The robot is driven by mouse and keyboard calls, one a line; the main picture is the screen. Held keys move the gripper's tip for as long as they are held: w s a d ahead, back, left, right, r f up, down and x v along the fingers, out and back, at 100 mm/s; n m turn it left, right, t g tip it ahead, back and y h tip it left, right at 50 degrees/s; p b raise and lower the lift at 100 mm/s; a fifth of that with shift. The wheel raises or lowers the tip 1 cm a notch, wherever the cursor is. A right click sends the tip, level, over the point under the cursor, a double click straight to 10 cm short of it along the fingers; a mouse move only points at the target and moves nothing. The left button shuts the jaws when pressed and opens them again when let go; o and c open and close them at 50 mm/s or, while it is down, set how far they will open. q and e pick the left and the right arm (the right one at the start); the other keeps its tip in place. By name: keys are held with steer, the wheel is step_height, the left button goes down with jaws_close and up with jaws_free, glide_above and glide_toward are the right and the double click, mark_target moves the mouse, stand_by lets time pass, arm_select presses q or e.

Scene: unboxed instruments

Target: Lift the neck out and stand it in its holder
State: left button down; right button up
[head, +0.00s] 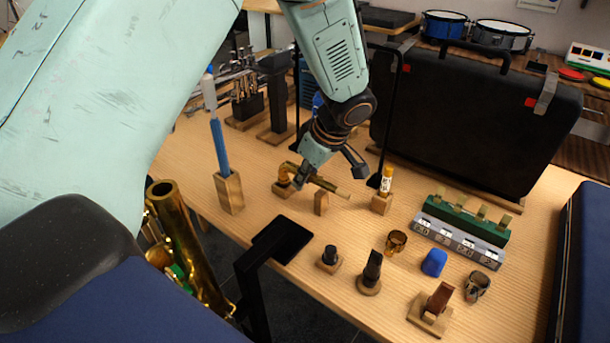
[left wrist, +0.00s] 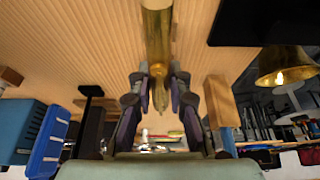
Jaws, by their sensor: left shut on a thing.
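The brass neck (head: 328,185) lies near the middle of the table in the head view, and it runs up from between the fingers in the left wrist view (left wrist: 157,40). My left gripper (head: 318,172) is shut on the neck; its fingers also show on both sides of it in the left wrist view (left wrist: 158,98). The neck's left end is over or at a small wooden block (head: 283,190); I cannot tell whether they touch. Another small wooden block (head: 321,205) stands under its right part. Which block is the holder is not clear. My right gripper is not in view.
A blue stick stands in a wooden block (head: 229,192) to the left. A glue stick (head: 386,180) stands at the right of the gripper. A black case (head: 470,120) stands behind. Mouthpieces, a blue cap (head: 434,262) and a green-and-grey rack (head: 462,228) fill the front right. A brass body (head: 180,235) is at left.

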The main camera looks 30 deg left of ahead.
arm_select(q)
steer(key=shift+f+b, duration=0.55)
steer(key=shift+f, duration=0.05)
stand_by(0.3)
steer(key=shift+r, duration=0.1)
stand_by(0.3)
steer(key=c, duration=1.2)
jaws_free()
steer(key=v, duration=1.2)
